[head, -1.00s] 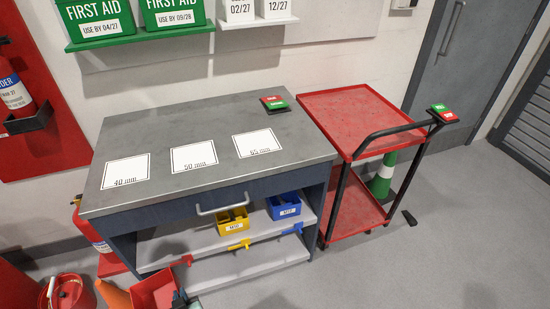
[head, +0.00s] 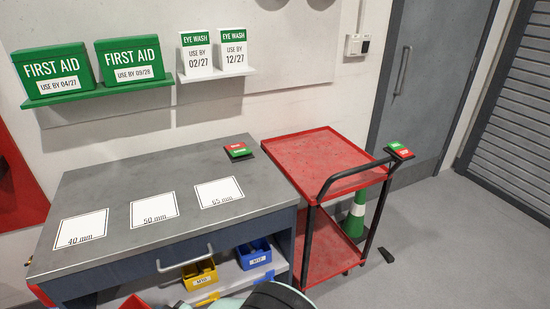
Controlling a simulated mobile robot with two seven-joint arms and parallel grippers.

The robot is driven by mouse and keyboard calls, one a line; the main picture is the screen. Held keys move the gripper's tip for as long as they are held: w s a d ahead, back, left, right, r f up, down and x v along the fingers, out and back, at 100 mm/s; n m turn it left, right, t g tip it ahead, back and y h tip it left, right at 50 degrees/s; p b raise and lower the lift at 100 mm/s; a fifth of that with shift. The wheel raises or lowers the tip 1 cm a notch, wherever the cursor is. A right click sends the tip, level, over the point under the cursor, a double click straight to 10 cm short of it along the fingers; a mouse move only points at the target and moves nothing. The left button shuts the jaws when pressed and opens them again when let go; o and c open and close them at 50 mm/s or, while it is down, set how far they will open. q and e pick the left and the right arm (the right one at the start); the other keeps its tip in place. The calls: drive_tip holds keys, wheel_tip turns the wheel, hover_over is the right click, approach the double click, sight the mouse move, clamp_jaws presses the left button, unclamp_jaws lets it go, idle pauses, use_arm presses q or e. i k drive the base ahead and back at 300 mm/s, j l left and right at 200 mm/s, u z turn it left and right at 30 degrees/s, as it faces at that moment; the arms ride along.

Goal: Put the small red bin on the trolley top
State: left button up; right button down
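A red bin (head: 134,303) shows only as a small red edge at the bottom of the picture, in front of the bench; the rest is cut off. A pale green and black link of my arm (head: 268,299) shows at the bottom edge, right of the bin. A small dark part beside the bin may be my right gripper, but its fingers do not show clearly, so I cannot tell whether it holds the bin. My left gripper is not in view. The trolley's red top (head: 320,152) is empty, with a raised rim.
The grey workbench (head: 110,195) left of the trolley carries white size cards and a red-green button block (head: 238,150). A yellow bin (head: 200,274) and a blue bin (head: 254,254) sit on its shelf. The trolley's black handle (head: 345,172) rises at its right. A green cone (head: 356,215) stands behind.

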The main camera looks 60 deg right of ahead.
sight(323, 167)
drive_tip(key=k+l+z, duration=0.1)
drive_tip(key=k+l, duration=0.15)
drive_tip(key=k+l+z, duration=0.1)
drive_tip(key=k+l, duration=0.15)
drive_tip(key=l, duration=0.2)
drive_tip(key=k+l+z, duration=0.1)
drive_tip(key=k+l, duration=0.15)
drive_tip(key=l, duration=0.15)
drive_tip(key=k+l+z, duration=0.15)
drive_tip(key=l, duration=0.25)
drive_tip(key=k, duration=0.05)
